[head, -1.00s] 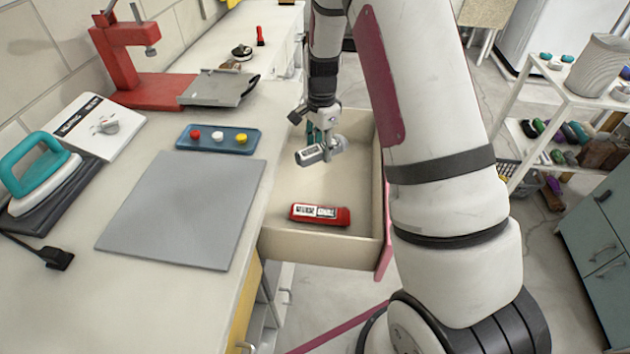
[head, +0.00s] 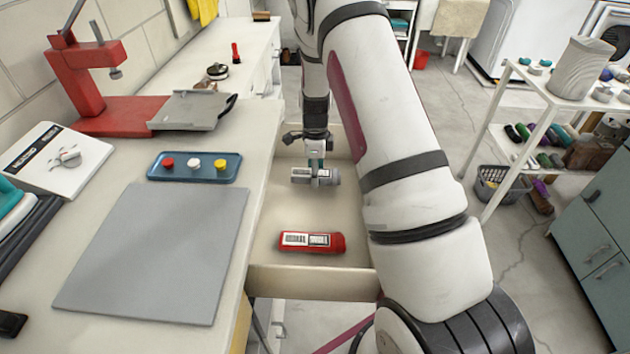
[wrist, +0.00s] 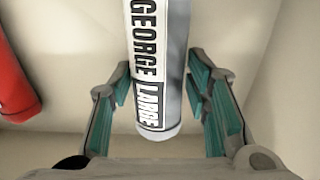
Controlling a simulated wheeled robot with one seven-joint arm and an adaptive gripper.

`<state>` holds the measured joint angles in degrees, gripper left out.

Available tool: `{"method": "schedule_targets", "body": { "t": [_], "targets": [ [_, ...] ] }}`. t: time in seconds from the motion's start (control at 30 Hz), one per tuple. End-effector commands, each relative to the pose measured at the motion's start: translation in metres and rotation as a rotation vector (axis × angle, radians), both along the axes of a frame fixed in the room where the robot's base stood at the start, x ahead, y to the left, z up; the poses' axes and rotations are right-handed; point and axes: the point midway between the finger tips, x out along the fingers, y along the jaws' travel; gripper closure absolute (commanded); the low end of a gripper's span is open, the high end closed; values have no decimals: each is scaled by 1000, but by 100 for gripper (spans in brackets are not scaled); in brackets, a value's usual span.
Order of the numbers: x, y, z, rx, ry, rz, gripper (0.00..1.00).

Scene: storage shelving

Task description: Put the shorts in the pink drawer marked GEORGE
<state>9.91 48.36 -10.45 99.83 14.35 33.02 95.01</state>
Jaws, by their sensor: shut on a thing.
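A grey rolled garment (head: 300,175) with a white label is in my gripper (head: 317,172), over the inside of an open cream-sided drawer (head: 310,283). In the wrist view, the grey roll (wrist: 160,60) reads GEORGE LARGE, and my gripper's teal-padded fingers (wrist: 160,103) are on both sides of it. I cannot tell whether the roll touches the drawer floor. A red roll (head: 311,242) with a white label lies in the drawer, nearer the camera; its edge shows in the wrist view (wrist: 14,85). My arm hides most of the drawer's front, and no name on it is readable.
The worktop left of the drawer holds a grey mat (head: 155,250), a blue tray (head: 194,167) with coloured knobs, and a red press (head: 100,90). A white shelf rack (head: 530,85) and teal cabinet (head: 600,220) stand right. Drawer floor around the grey roll is clear.

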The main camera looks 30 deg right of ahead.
Motion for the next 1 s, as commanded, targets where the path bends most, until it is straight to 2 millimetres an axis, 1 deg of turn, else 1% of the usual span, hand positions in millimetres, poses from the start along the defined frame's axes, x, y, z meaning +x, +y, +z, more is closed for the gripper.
{"method": "schedule_targets", "body": {
  "t": [0.1, 0.2, 0.47, 0.6, 0.63, 0.7, 1.0],
  "targets": [
    [-1, 0, -18, 2, 2, -1, 88],
    [0, 0, -29, 1, 1, -1, 88],
    [0, 0, -30, 0, 0, 0, 88],
    [0, 0, -34, 0, 0, 1, 88],
    [0, 0, -33, 1, 1, 1, 50],
    [0, 0, -33, 1, 1, 1, 36],
    [0, 0, -32, 1, 1, 1, 36]
  ]
}}
